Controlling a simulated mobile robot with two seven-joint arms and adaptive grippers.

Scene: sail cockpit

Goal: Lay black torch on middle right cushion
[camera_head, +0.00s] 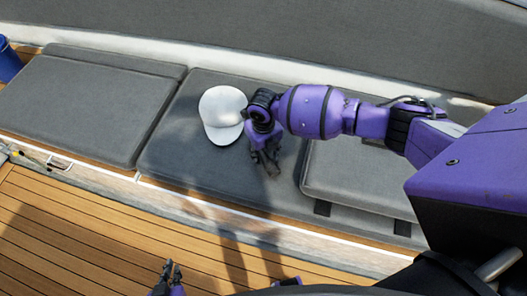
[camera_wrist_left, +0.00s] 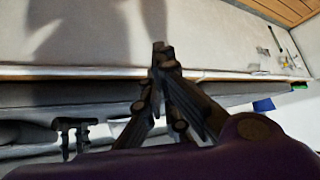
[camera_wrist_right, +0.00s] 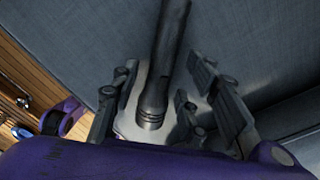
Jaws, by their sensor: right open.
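The black torch (camera_wrist_right: 168,55) lies on grey cushion fabric in the right wrist view, its near end between my right gripper's fingers. My right gripper (camera_head: 268,165) is low over the middle cushion (camera_head: 185,150), right of the white cap. It also shows in the right wrist view (camera_wrist_right: 160,95), with its fingers apart on both sides of the torch. In the head view the torch cannot be told apart from the dark fingers. My left gripper (camera_head: 171,268) is low at the bottom edge, away from the cushions. Its fingertips meet in the left wrist view (camera_wrist_left: 162,55), with nothing between them.
A white cap (camera_head: 222,112) lies on the middle cushion beside my right gripper. A raised cushion (camera_head: 362,185) is to the right, and a bare cushion (camera_head: 75,105) to the left. A blue bucket (camera_head: 8,62) stands far left. The wooden floor (camera_head: 100,245) is in front.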

